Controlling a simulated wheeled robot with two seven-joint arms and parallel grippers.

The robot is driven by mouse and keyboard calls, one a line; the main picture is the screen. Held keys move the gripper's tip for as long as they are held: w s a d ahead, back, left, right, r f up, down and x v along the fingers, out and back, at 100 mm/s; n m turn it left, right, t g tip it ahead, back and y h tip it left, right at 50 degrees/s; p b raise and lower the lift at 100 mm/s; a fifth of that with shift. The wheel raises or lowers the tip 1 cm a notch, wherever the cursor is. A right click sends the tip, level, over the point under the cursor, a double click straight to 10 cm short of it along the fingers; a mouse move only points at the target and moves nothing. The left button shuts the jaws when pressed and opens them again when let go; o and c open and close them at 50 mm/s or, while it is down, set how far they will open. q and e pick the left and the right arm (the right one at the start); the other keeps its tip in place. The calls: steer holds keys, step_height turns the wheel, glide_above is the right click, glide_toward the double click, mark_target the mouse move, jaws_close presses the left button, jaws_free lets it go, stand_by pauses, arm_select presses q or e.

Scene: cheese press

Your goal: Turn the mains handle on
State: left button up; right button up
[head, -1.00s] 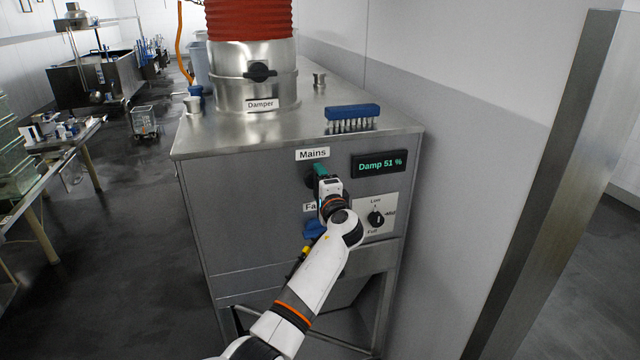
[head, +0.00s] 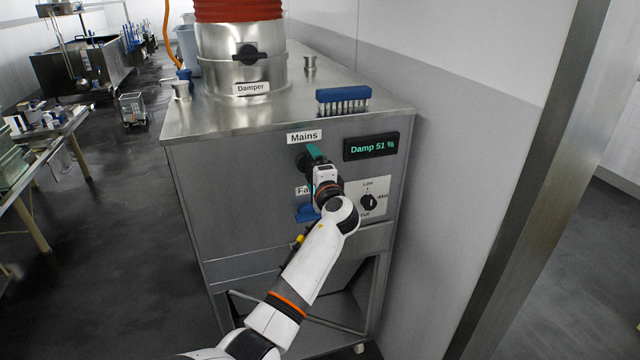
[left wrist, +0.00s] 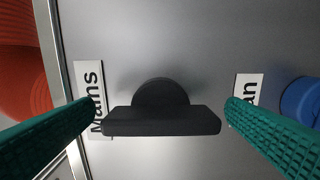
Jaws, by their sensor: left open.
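The mains handle (left wrist: 162,121) is a black bar on a round hub, on the grey front panel. Its bar runs from near one fingertip to near the other in the left wrist view, along the line from the Mains label (left wrist: 90,100) to the Fan label. My left gripper (left wrist: 163,106) has teal fingers, open, one on each side of the handle; whether they touch it I cannot tell. In the head view the left gripper (head: 315,168) is at the panel just below the Mains label (head: 304,137) and largely hides the handle. My right gripper is not in view.
The blue fan handle (head: 307,213) sits below, partly behind my arm. A rotary dial (head: 369,202) and the display (head: 371,147), reading Damp 51 %, are to the right. A blue brush (head: 343,100) lies on the cabinet top. A metal post (head: 540,170) stands at right.

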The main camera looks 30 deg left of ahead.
arm_select(q)
steer(key=b+v, duration=0.2)
steer(key=v, duration=0.8)
steer(key=shift+s, duration=0.15)
